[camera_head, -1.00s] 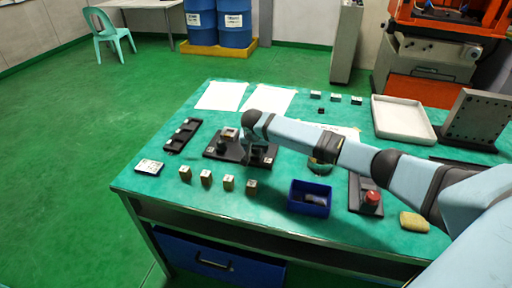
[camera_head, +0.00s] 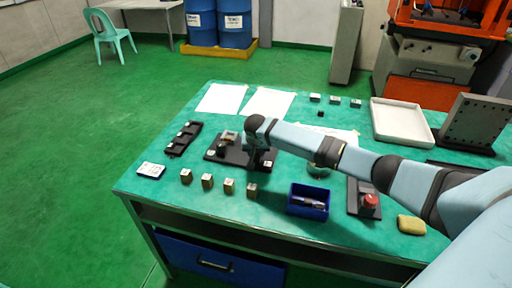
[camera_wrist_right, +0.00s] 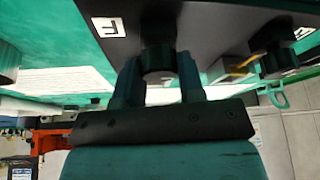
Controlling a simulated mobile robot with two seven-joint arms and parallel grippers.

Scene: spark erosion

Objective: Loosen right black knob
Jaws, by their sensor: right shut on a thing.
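A black fixture plate (camera_head: 235,156) lies on the green table, and its dark surface fills the top of the right wrist view (camera_wrist_right: 218,25). The right black knob (camera_wrist_right: 158,62) is between the two fingers of my right gripper (camera_wrist_right: 160,82), which is shut on it. In the head view my right gripper (camera_head: 262,160) is over the right end of the plate and hides this knob. The other black knob (camera_wrist_right: 276,58) stands free beside a small brass-coloured part. My left gripper is not in view.
Several small metal blocks (camera_head: 207,181) stand along the front of the table. A blue bin (camera_head: 307,210), a red button box (camera_head: 369,202) and a yellow sponge (camera_head: 411,225) are to the right. A black tray (camera_head: 182,139) lies left of the fixture.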

